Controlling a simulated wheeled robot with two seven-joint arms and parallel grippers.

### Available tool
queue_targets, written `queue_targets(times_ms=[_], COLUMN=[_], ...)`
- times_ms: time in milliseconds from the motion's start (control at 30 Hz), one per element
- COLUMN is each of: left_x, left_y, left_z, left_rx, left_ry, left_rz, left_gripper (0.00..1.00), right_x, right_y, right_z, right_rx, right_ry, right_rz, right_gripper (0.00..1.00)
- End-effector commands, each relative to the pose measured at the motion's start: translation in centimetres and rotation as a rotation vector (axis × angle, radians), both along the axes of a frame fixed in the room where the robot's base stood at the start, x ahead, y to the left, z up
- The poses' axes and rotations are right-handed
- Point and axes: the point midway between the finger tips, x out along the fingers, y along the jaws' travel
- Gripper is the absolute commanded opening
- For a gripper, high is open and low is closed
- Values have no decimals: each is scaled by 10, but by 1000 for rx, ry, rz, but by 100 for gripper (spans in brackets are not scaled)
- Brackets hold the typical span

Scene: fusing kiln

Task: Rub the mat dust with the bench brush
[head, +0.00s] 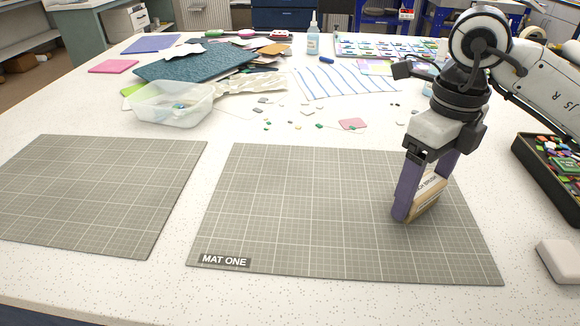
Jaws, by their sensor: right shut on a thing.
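My right gripper (420,200) is shut on the bench brush (429,195), a pale wooden block with dark lettering partly hidden behind the purple fingers. The brush is at the right part of the grey gridded mat labelled MAT ONE (290,215), low at its surface; I cannot tell whether the bristles touch it. No distinct dust shows on this mat at this size. My left gripper is not in view.
A second grey mat (95,190) lies at the left. A clear plastic tub (170,104), textured sheets (205,62) and scattered small glass pieces lie behind. A dark tray of colored pieces (550,165) and a white block (560,260) are at the right.

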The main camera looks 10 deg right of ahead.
Motion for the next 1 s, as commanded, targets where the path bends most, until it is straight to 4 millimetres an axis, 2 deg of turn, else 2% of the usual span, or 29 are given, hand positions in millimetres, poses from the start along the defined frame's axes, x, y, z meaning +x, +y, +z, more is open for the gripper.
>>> queue_targets(times_ms=[67, 167, 600, 767, 1000], left_x=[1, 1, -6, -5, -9], left_y=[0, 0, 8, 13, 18], left_z=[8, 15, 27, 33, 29], left_rx=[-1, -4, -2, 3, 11], left_ry=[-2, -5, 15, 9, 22], left_rz=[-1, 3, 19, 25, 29], left_gripper=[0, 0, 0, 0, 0], right_x=[0, 0, -1, -1, -1], right_y=[-2, -2, -2, -2, -2], right_z=[7, 28, 66, 77, 82], right_rx=[-2, 0, 0, 0, 0], right_ry=[2, -1, 0, -1, 0], right_rz=[-1, 1, 0, -1, -1], right_gripper=[49, 49, 49, 49, 49])
